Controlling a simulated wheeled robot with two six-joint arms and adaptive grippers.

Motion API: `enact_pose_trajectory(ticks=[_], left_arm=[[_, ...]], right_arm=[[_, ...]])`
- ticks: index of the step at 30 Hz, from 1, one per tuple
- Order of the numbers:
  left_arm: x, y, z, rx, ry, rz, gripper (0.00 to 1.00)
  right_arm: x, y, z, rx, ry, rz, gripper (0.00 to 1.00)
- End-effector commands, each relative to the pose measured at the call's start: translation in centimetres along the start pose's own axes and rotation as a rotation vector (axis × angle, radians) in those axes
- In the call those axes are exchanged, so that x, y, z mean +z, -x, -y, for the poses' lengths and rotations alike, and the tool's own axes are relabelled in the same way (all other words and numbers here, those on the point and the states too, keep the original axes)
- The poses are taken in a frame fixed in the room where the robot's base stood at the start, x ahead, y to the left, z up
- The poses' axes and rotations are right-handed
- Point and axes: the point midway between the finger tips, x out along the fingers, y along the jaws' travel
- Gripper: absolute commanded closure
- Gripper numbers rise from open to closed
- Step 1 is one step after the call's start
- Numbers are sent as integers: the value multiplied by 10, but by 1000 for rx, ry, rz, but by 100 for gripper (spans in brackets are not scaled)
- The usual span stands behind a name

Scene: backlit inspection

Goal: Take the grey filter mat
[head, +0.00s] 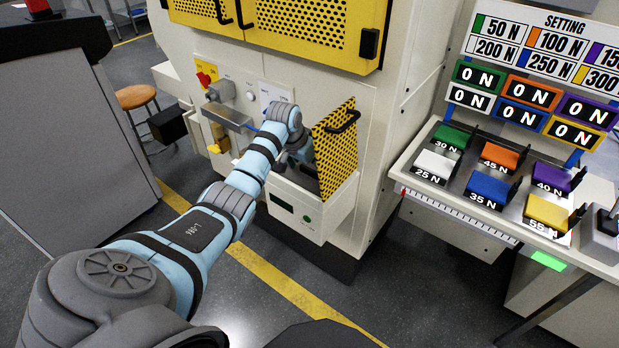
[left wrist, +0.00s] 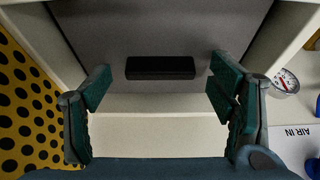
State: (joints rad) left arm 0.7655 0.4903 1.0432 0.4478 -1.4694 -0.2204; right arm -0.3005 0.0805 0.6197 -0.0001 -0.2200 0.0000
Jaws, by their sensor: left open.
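In the left wrist view, a flat grey panel, which looks like the grey filter mat (left wrist: 150,35), stands inside a pale machine opening. A black bar-shaped grip (left wrist: 160,68) is on it near its lower edge. My left gripper (left wrist: 163,90) is open, its two green-padded fingers spread on either side of the black grip, with nothing held between them. In the head view my left gripper (head: 297,160) is at the machine opening, beside the yellow perforated cover, mostly hidden by my own wrist. I cannot make out the mat there. My right gripper is not in view.
The yellow perforated cover (head: 337,150) with a black handle stands tilted right beside the gripper. A pressure gauge (left wrist: 286,82) and an AIR IN label are close on the wrist view's right. A bench with coloured weights (head: 487,190) stands to the right.

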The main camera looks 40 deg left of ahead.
Motion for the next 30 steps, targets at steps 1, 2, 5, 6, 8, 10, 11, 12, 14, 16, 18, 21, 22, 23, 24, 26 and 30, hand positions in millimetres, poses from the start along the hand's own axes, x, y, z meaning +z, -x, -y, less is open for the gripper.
enact_pose_trajectory(ticks=[1,2,5,6,8,10,11,12,14,16,18,21,22,23,24,26,30], left_arm=[[0,1,0,0,0,0,25],[0,1,0,0,0,0,30],[0,1,0,0,0,0,46],[0,1,0,0,1,0,52],[0,1,0,0,1,0,62],[0,1,0,0,1,0,73],[0,1,0,0,1,1,75],[0,1,0,0,1,0,75],[0,1,0,0,1,0,76],[0,1,0,0,1,0,76],[0,2,0,0,1,0,76],[0,8,0,0,1,0,76],[0,11,1,0,1,0,76],[-1,14,1,0,1,-1,76],[-4,19,0,0,0,-2,76],[-8,28,1,0,0,-3,76],[-19,54,0,0,0,-2,76]], right_arm=[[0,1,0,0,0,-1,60],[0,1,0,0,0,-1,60],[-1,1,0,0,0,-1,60],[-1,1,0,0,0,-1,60],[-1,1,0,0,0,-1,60],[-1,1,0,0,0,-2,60],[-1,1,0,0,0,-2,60],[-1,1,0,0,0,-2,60],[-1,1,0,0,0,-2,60],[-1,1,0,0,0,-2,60],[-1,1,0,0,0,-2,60],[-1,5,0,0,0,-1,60],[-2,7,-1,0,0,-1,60],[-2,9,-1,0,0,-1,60],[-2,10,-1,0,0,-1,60],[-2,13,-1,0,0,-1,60],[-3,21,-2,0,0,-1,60]])
